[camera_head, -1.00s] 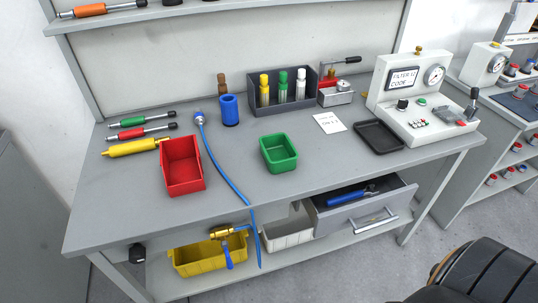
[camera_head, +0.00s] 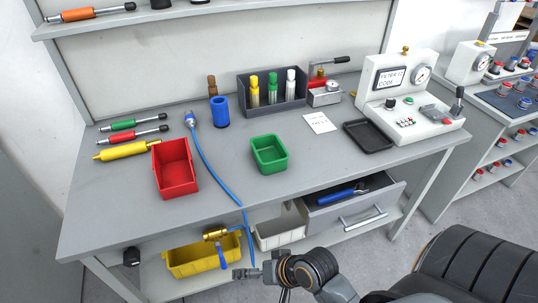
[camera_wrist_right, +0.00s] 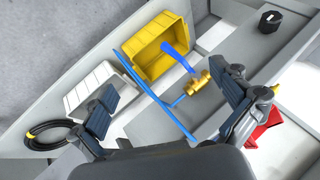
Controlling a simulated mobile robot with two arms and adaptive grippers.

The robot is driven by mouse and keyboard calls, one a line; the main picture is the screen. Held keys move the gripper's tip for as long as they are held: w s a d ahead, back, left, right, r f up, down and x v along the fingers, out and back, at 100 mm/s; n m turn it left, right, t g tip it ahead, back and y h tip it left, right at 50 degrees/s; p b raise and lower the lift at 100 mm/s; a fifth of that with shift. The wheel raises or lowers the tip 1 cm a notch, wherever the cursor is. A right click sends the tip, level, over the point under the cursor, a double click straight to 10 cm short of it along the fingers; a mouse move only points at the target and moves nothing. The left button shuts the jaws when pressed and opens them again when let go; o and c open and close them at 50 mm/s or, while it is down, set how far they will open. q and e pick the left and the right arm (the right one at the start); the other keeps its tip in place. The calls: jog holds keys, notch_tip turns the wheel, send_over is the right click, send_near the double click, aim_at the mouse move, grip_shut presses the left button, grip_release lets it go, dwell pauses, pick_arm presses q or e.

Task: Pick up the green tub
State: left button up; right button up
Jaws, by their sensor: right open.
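The green tub (camera_head: 269,155) stands upright on the grey workbench top (camera_head: 330,160), to the right of the red tub (camera_head: 176,168). It looks empty. My right gripper (camera_head: 248,272) is in front of the bench, low and apart from the green tub. The green tub does not show in that view. My left gripper is not in view.
A blue hose (camera_head: 215,172) runs between the two tubs and over the bench's front edge. An open drawer (camera_head: 350,210) sticks out below the top. A yellow bin (camera_head: 190,262) and a white bin (camera_head: 280,234) stand on the lower shelf.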

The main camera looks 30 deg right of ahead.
jog(key=w+r+m+t+y, duration=0.1)
jog(key=w+r+m+t, duration=0.35)
jog(key=w+m, duration=0.2)
jog(key=m+t+h, duration=0.7)
jog(key=m+h, duration=0.2)
jog(key=m, duration=1.9)
send_near(277, 161)
jog(key=x, duration=0.2)
jog(key=shift+w+d+r+n+g, duration=0.1)
jog(key=shift+w+r+n+g, duration=0.15)
jog(key=shift+w, duration=0.1)
jog(key=p+x, duration=0.1)
jog(key=x, duration=0.6)
jog(key=shift+w, duration=0.1)
jog(key=shift+a+x, duration=0.2)
jog(key=shift+x, duration=2.95)
jog(key=c, duration=1.2)
